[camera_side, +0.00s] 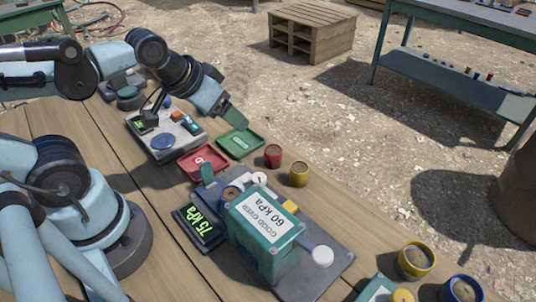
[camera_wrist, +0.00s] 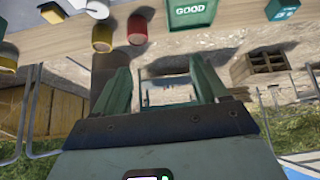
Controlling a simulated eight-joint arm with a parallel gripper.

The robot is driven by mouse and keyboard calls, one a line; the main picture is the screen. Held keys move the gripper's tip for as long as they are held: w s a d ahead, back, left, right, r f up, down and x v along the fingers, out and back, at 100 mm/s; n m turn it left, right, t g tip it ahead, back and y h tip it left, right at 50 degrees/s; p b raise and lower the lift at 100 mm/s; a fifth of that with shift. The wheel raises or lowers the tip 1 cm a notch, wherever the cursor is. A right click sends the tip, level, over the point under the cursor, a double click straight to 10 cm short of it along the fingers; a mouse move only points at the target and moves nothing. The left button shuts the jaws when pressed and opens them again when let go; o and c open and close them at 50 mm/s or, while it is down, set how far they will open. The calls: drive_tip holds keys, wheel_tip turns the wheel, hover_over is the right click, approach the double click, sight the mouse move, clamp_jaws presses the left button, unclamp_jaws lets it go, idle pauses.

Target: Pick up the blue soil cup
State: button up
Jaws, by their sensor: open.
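The blue soil cup (camera_side: 462,290) stands at the lower right corner of the side view, partly cut off by the frame edge, with brown soil inside. I cannot make it out in the wrist view. My gripper (camera_side: 236,117) is far from it, up and to the left, above the green tray (camera_side: 240,143) area. In the wrist view my gripper (camera_wrist: 163,85) has its two green fingers spread apart with nothing held between them.
A yellow soil cup (camera_side: 416,262) stands beside the blue one. A red cup (camera_side: 273,155) and another yellow cup (camera_side: 299,173) stand near the red tray (camera_side: 203,162). The green tester box (camera_side: 263,228) reading 60 kPa rises mid-bench, beside a display (camera_side: 198,226) showing 75 kPa.

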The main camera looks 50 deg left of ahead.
drive_tip(key=s+d+n+g, duration=0.2)
drive_tip(key=d+n+g, duration=0.1)
drive_tip(key=d+n, duration=0.3)
drive_tip(key=n+g, duration=0.4)
drive_tip(key=n, duration=0.9)
hover_over(233, 196)
drive_tip(key=f, duration=0.5)
drive_tip(key=shift+w+d+f, duration=0.15)
drive_tip(key=shift+d+f, duration=0.05)
drive_tip(key=shift+d, duration=0.2)
drive_tip(key=shift+a+f, duration=0.2)
drive_tip(key=shift+f, duration=0.7)
drive_tip(key=shift+a+f, duration=0.2)
drive_tip(key=shift+f, duration=1.6)
drive_tip(key=c, duration=1.2)
drive_tip(key=shift+r, duration=0.15)
